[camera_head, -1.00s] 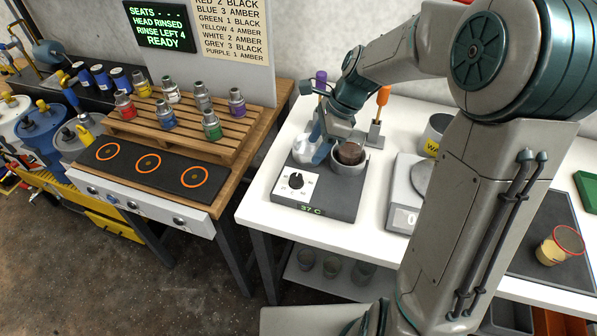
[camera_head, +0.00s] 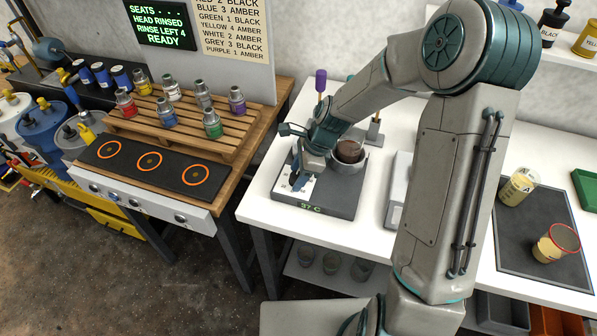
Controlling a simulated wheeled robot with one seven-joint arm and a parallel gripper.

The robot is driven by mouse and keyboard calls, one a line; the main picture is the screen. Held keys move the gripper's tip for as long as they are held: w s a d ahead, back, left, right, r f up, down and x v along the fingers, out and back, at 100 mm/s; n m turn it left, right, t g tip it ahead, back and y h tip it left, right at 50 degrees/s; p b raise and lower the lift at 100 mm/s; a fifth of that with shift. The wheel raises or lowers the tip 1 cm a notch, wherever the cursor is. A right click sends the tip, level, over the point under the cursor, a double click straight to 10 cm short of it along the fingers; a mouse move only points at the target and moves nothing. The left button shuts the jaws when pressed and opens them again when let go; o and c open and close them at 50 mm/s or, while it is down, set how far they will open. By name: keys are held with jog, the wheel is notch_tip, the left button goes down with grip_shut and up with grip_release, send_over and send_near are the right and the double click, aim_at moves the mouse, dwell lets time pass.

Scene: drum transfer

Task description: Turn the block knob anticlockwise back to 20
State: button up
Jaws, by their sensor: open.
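The heating block (camera_head: 335,202) is a dark grey unit on the white bench, with a display reading 37 C at its front edge. A round holder with a dark-filled cup (camera_head: 349,151) sits on its top right. The knob's white dial plate (camera_head: 283,188) shows at the block's left front. The knob itself is hidden behind my gripper. My gripper (camera_head: 300,182) is open and points down over the dial plate. I cannot tell whether its fingers touch the knob.
A purple-handled tool (camera_head: 321,82) stands behind the block. A scale (camera_head: 398,190) is right of it, partly behind my arm. A wooden pallet (camera_head: 168,137) with several small bottles stands left. A dark mat (camera_head: 545,235) with two containers lies at right.

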jog(key=c, duration=1)
jog(key=shift+o, duration=0.2)
